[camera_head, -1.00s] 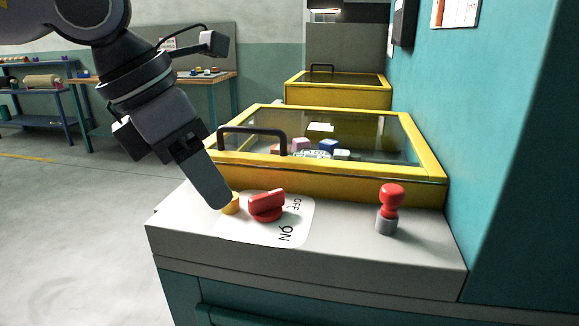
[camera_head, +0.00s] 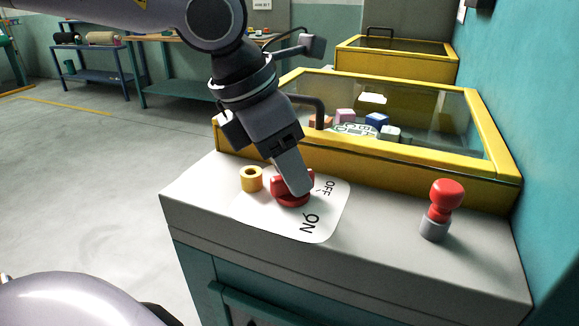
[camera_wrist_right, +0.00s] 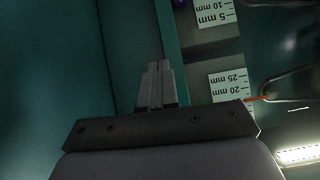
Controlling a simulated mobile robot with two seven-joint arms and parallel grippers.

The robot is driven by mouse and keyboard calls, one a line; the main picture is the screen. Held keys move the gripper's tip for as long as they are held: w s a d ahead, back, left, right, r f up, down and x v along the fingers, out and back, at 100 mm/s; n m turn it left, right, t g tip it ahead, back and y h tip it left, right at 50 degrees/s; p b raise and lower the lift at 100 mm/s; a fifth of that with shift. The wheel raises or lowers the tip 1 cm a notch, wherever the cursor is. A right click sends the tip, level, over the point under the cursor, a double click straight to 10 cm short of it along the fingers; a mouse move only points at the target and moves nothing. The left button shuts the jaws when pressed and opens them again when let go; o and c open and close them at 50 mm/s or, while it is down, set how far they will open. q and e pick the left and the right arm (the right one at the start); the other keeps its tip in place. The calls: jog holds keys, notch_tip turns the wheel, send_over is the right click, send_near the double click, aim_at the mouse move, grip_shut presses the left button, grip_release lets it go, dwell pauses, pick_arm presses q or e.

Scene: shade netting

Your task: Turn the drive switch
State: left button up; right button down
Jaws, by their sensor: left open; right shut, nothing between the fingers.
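The red drive switch (camera_head: 281,186) sits on a white plate (camera_head: 311,234) marked OFF and ON, on top of the grey cabinet. My left gripper (camera_head: 299,190) points down at the switch from above, with its finger in front of the knob and covering part of it. It is open; whether a finger touches the knob I cannot tell. Which mark the knob points to is hidden. My right gripper (camera_wrist_right: 157,72) shows in the right wrist view, shut and empty, away from the switch.
A red-topped knob (camera_head: 445,195) on a grey base stands to the right. Behind is a yellow-framed glass lid (camera_head: 420,157) with a dark handle. A teal wall closes the right side. Labels in mm (camera_wrist_right: 229,84) show in the right wrist view.

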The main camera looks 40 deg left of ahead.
pick_arm(q)
jog(key=shift+f, duration=0.2)
pick_arm(e)
jog(key=shift+w+r, duration=0.1)
jog(key=shift+w, duration=0.1)
pick_arm(q)
jog(key=shift+w, duration=0.1)
grip_shut()
pick_arm(e)
jog(key=shift+w+r, duration=0.1)
